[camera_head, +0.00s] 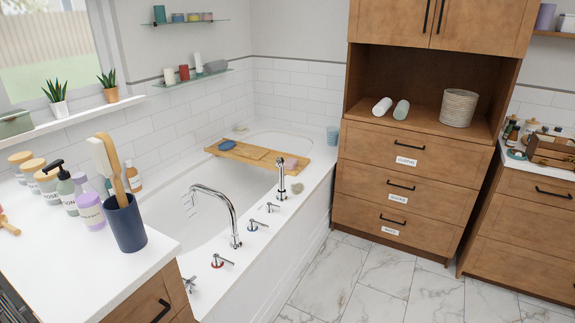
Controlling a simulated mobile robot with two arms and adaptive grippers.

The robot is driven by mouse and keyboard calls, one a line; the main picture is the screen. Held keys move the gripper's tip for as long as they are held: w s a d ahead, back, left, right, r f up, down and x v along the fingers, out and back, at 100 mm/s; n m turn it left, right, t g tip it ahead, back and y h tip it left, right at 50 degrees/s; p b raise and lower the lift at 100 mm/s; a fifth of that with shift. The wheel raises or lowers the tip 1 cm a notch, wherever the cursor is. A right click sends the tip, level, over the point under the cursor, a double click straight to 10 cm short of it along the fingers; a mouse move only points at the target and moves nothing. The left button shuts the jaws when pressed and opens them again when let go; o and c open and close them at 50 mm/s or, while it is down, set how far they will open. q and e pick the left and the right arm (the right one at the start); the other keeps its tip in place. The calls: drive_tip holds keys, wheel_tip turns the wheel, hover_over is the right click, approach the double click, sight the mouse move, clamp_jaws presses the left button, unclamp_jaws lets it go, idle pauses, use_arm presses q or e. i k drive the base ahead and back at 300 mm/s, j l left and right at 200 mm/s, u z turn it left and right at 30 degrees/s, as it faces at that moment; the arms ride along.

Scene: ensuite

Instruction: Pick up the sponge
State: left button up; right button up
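A wooden bath tray (257,155) lies across the white bathtub. A small pink block (290,164) sits at the tray's right end, and a blue oval dish or pad (227,145) sits at its left end. A small beige rounded piece (297,188) lies on the tub's rim, beside the tall tap. A small pale item (240,128) sits on the far rim. I cannot tell for sure which of these is the sponge. Neither of my grippers is in view.
A curved tub faucet (222,203) and several tap handles stand on the near rim. The left counter (70,262) holds a dark blue cup (124,225) with brushes and several bottles. A wooden cabinet (400,165) stands behind. The marble floor (370,283) is clear.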

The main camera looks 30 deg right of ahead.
sight(290, 164)
drive_tip(key=i+l+u, duration=0.1)
drive_tip(key=l, duration=0.25)
drive_tip(key=i+l, duration=0.25)
drive_tip(key=i+l+u, duration=0.15)
drive_tip(key=l, duration=0.3)
drive_tip(key=i+l, duration=0.15)
drive_tip(key=l, duration=0.25)
drive_tip(key=i+l+u, duration=0.15)
drive_tip(key=l, duration=0.2)
drive_tip(key=i+l, duration=0.15)
drive_tip(key=l, duration=0.25)
drive_tip(key=i+l+u, duration=0.15)
drive_tip(key=l, duration=0.25)
